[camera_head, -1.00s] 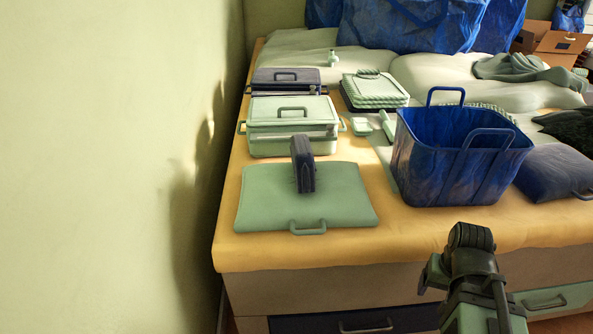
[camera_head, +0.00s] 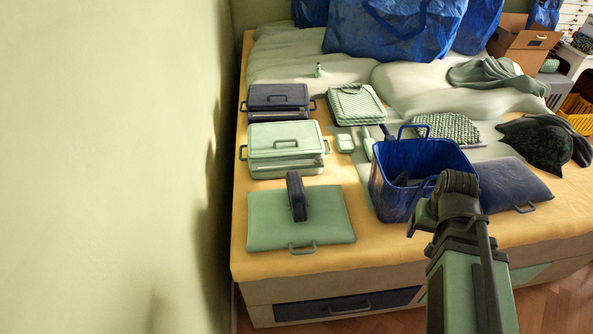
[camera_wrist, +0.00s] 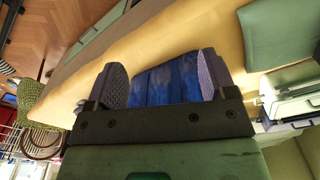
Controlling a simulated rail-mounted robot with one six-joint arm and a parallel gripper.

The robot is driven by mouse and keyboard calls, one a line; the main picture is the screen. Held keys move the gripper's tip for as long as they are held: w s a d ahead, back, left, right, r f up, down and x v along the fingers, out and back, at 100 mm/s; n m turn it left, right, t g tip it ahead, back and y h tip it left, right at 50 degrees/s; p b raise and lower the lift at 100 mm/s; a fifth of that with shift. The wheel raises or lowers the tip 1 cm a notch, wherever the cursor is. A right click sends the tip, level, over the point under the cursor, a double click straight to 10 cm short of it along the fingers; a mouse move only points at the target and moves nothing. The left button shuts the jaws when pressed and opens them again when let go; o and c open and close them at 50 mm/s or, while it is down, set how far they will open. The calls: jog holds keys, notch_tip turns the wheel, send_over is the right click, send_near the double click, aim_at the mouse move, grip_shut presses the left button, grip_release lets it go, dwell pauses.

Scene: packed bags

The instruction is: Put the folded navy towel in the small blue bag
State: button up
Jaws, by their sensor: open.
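The small blue bag (camera_head: 388,200) stands upright and open near the bed's front edge, with a handle on each of two sides. A dark shape shows inside it, too unclear to name.
Behind are a green case (camera_head: 270,155) and a navy case (camera_head: 270,97). Large blue bags (camera_head: 400,28) stand at the back.

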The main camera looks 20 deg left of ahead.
notch_tip(320, 180, up, 5)
jog(key=p, duration=0.3)
jog(key=n+b, duration=0.3)
jog(key=n, duration=0.2)
send_over(295, 183)
jog(key=shift+s+a+f+h, duration=0.1)
jog(key=shift+s+f+h, duration=0.1)
jog(key=shift+f, duration=0.35)
jog(key=shift+s+a+f+h, duration=0.1)
jog(key=shift+f+h, duration=0.1)
jog(key=shift+f, duration=0.35)
jog(key=shift+s, duration=0.1)
jog(key=f+b, duration=0.2)
jog(key=f, duration=0.1)
jog(key=f+b, duration=0.2)
jog(key=b, duration=0.1)
jog(key=shift+d+f, duration=0.2)
jog(key=shift+f, duration=0.2)
jog(key=f+b, duration=0.1)
jog(key=b, duration=0.1)
jog(key=f+b, duration=0.3)
jog(key=f, duration=0.1)
jog(key=shift+w+d+f+b, duration=0.15)
jog(key=shift+w+f+b, duration=0.05)
jog(key=shift+w+b, duration=0.2)
jog(key=shift+r, duration=0.25)
jog(key=c, duration=1.2)
